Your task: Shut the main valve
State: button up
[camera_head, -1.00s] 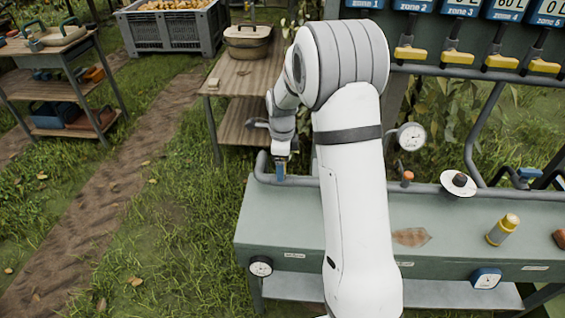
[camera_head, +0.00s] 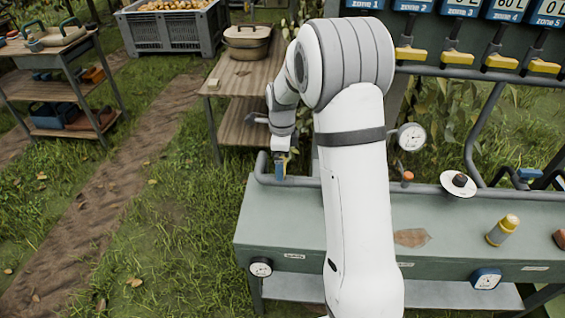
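A small blue upright piece (camera_head: 280,169) stands at the left end of the grey pipe on the green bench; it may be the main valve's handle, but I cannot tell for sure. My gripper (camera_head: 281,157) is small in view, pointing down right at the top of this blue piece. Whether the fingers touch it or are closed around it is too small to tell. Another blue handle (camera_head: 529,174) sits on piping at the far right. My white arm hides the middle of the bench and part of the pipe.
Yellow-handled zone valves (camera_head: 457,57) hang under the blue zone displays. The green bench (camera_head: 290,225) carries a yellow-capped bottle (camera_head: 503,229), a white disc (camera_head: 458,184) and a brown leaf-like patch (camera_head: 412,238). A pressure gauge (camera_head: 411,137) stands beside my arm. A wooden table (camera_head: 237,82) is behind.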

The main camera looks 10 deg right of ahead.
notch_tip(320, 180, up, 6)
jog(key=shift+r, duration=0.1)
dwell(0.5)
